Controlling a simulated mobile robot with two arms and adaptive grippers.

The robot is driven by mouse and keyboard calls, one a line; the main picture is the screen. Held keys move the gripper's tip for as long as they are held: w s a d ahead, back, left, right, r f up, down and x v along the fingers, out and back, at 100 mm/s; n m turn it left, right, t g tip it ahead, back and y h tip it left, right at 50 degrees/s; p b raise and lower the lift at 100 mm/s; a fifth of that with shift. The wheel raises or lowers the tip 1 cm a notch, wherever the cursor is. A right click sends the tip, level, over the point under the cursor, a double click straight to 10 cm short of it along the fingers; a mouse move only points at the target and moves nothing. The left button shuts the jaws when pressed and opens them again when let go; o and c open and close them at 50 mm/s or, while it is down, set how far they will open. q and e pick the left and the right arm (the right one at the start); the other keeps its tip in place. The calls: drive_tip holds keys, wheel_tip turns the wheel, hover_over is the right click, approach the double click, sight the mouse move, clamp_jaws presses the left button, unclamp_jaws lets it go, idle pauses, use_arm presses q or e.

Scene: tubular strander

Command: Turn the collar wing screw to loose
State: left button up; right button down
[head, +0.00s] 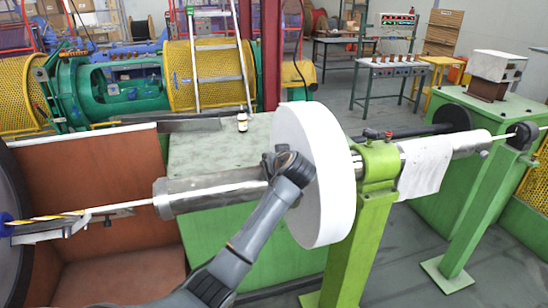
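A large white disc (308,172) sits on a horizontal grey metal shaft (205,193). My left arm comes up from the bottom edge, and its gripper (270,168) is at the shaft, against or just in front of the disc's left face. My own wrist covers most of the gripper, so its fingers and anything between them cannot be made out. I cannot make out a collar wing screw for certain. A small red-topped knob (388,136) and a dark fitting stand on the green bearing post (378,165), right of the disc. My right gripper is not in view.
A white cloth (425,165) hangs over the shaft on the right. A small bottle (242,121) stands on the green cabinet (215,150) behind the shaft. A yellow-and-white strand (60,216) runs to the shaft's left end. A bench (390,68) stands farther back; the floor between is open.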

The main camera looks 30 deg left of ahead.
use_arm(q)
drive_tip(key=v, duration=1.2)
